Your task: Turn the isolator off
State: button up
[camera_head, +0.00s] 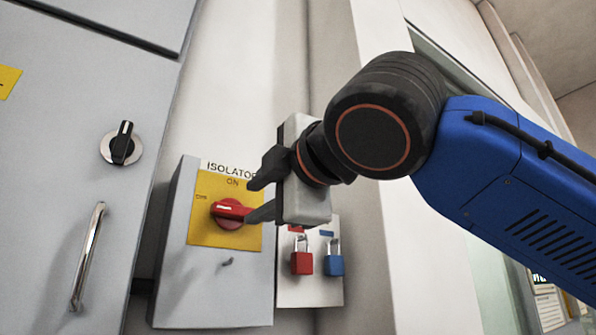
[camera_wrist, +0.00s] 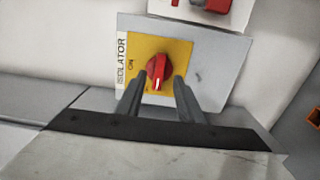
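The isolator is a grey box (camera_head: 172,245) with a yellow plate (camera_head: 210,236) and a red rotary knob (camera_head: 229,212). The knob lies sideways in the head view, its white mark towards the small label at the plate's left edge, away from ON at the top. In the wrist view the knob (camera_wrist: 158,70) has its white mark pointing down, with ON to its left. My gripper (camera_head: 256,200) is open and empty, just right of the knob. In the wrist view its fingertips (camera_wrist: 158,88) flank the knob's lower part with gaps; contact is not visible.
A red padlock (camera_head: 301,263) and a blue padlock (camera_head: 334,265) hang on a panel right of the isolator. A grey cabinet with a black switch (camera_head: 122,143) and a metal handle (camera_head: 88,258) stands on the left.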

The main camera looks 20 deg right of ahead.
jog(key=v, duration=1.1)
dwell(1.3)
dwell(0.3)
dwell(0.5)
